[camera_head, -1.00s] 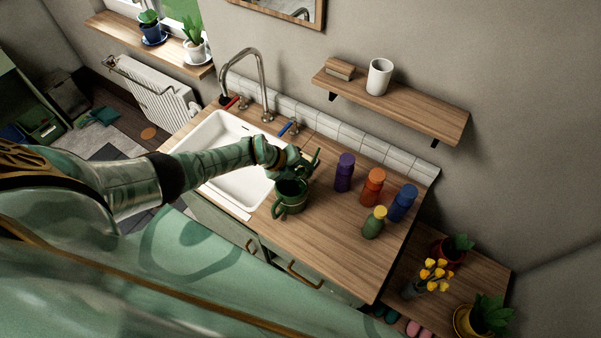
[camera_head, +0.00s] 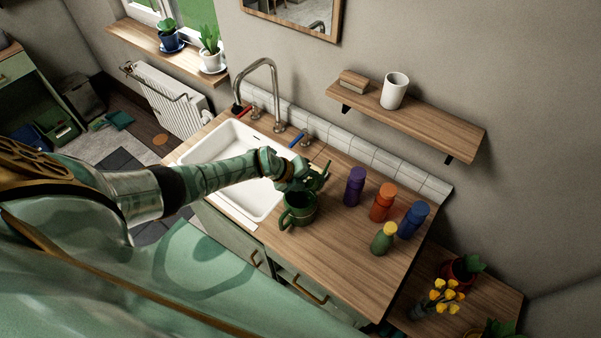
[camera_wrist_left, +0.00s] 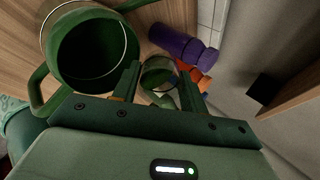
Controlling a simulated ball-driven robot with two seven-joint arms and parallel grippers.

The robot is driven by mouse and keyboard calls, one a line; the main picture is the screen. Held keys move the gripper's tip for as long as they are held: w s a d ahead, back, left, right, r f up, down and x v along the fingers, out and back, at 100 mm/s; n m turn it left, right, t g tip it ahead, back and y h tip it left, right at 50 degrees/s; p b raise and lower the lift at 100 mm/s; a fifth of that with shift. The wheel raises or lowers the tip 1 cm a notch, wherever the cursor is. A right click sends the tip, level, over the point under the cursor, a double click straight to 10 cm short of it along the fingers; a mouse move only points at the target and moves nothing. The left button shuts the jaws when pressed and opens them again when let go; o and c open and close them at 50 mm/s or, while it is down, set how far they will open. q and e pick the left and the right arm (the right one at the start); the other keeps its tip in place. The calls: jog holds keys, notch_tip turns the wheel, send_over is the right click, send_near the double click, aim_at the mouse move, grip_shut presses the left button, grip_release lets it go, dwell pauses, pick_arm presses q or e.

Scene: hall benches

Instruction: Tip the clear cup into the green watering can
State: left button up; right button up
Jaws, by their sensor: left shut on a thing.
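The green watering can (camera_head: 299,214) stands on the wooden counter just right of the sink, its open top facing up. In the left wrist view the can (camera_wrist_left: 52,70) fills the upper left, with a dark inside and a handle at its left. My left gripper (camera_head: 320,179) is above and beside the can, on its far side. It is shut on the clear cup (camera_wrist_left: 158,76), which shows between the two fingers in the left wrist view, close to the can. The cup's tilt and contents are hard to tell. In the head view I cannot make out the cup. My right gripper is not in view.
A purple bottle (camera_head: 354,187), an orange one (camera_head: 382,202), a blue one (camera_head: 412,220) and a green one with a yellow cap (camera_head: 383,239) stand right of the can. The white sink (camera_head: 225,150) and tall tap (camera_head: 274,90) are left. The counter's front right is clear.

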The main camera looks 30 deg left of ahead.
pick_arm(q)
jog(key=shift+b, duration=0.35)
jog(key=shift+t, duration=0.3)
jog(key=shift+s+a+h+b, duration=0.1)
jog(key=shift+h+b, duration=0.2)
jog(key=shift+b, duration=0.4)
jog(key=shift+r+t, duration=0.1)
jog(key=shift+t, duration=0.2)
jog(key=shift+h+b, duration=0.3)
jog(key=shift+b, duration=0.45)
jog(key=shift+r+t, duration=0.1)
jog(key=shift+t, duration=0.2)
jog(key=shift+b, duration=0.4)
